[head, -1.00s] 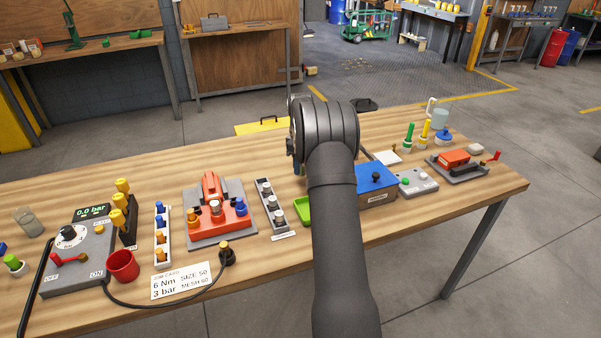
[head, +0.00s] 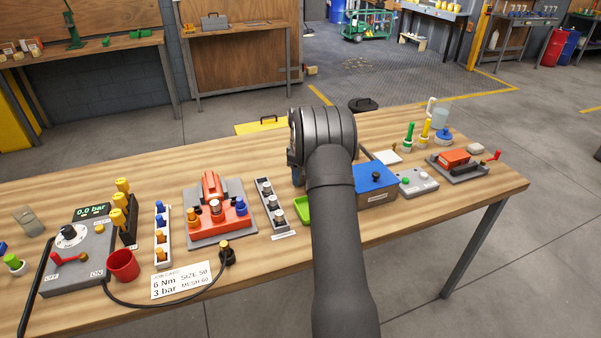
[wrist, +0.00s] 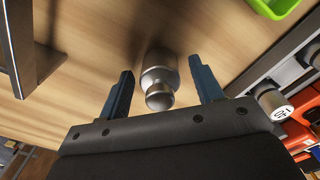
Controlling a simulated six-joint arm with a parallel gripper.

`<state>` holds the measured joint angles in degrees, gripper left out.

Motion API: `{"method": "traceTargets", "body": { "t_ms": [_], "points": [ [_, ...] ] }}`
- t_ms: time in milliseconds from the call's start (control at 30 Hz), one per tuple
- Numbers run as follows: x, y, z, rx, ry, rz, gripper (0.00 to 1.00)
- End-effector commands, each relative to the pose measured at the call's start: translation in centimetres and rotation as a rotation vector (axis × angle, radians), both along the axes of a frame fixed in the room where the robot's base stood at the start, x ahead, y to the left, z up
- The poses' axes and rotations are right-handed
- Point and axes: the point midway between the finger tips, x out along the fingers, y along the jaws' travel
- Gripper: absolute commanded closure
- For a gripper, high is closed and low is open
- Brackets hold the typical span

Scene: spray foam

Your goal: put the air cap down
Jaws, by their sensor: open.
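A silver metal air cap (wrist: 159,78) with a round knob shows between the two blue fingers of my gripper (wrist: 161,70) in the wrist view. The fingers are open, with a gap on each side of the cap. The cap appears to stand on the bare wooden table (wrist: 105,30). In the head view my own arm hides the cap and most of the gripper.
A green tray (head: 304,210) lies beside the arm, with a grey rack of silver caps (head: 271,206) to its left. A red fixture on a grey base (head: 211,240) stands further left. A blue-topped box (head: 374,177) is close on the right.

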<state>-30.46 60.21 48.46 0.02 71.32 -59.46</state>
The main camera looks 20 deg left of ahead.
Motion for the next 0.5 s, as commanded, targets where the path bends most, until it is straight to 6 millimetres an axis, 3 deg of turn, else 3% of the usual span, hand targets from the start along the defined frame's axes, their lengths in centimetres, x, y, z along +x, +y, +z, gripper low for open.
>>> {"method": "traceTargets", "body": {
  "t_ms": [233, 500],
  "points": [
    [0.0, 0.0, 1.8, 0.001, -0.002, 0.000, 0.40],
    [0.1, 0.0, 7.7, 0.002, -0.004, 0.000, 0.40]
  ]
}}
